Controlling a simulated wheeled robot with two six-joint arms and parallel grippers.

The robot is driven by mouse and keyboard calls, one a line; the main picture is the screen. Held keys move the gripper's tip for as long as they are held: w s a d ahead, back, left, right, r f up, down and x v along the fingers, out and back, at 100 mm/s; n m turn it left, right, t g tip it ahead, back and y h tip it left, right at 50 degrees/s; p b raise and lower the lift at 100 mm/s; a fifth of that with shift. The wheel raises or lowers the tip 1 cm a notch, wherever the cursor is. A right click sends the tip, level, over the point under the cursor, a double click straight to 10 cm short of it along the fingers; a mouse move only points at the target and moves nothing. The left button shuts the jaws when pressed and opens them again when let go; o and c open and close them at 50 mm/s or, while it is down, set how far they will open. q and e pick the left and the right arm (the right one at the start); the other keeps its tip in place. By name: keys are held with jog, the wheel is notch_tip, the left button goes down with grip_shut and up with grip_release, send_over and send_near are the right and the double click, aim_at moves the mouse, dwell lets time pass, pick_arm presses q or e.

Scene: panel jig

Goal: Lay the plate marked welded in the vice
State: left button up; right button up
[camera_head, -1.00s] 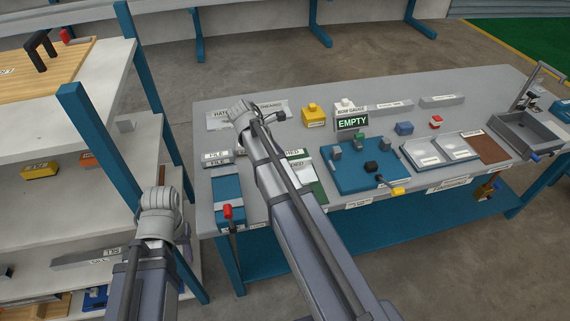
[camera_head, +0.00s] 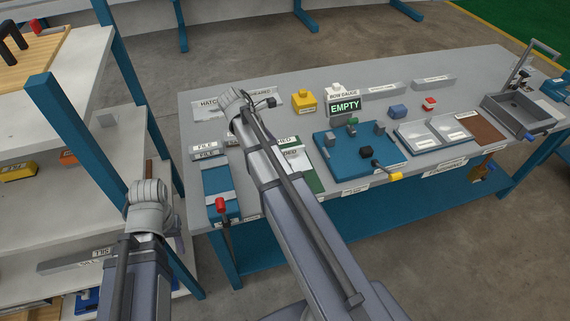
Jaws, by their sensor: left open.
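My left arm comes up at the lower left. My left gripper (camera_head: 177,238) is mostly hidden behind it, low between the shelf and the bench, and I see nothing held. My other arm crosses the bench's left half; its gripper does not show. I cannot read "welded" on any plate. Pale plates with partly hidden labels (camera_head: 292,150) lie behind that arm. A blue fixture with a red-knobbed lever (camera_head: 217,183) stands at the bench's near left and may be the vice. A larger blue fixture (camera_head: 336,160) with posts and a yellow-ended handle is at mid-bench.
The "EMPTY" display (camera_head: 345,106), a yellow block (camera_head: 304,101) and a blue block (camera_head: 398,111) stand on the grey bench. Pale trays (camera_head: 421,137) and a grey bin (camera_head: 512,113) are to the right. Shelving with a blue post (camera_head: 75,140) is at left.

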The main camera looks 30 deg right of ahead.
jog(key=b+x, duration=0.4)
jog(key=x, duration=0.1)
jog(key=shift+a, duration=0.1)
grip_shut()
dwell(1.3)
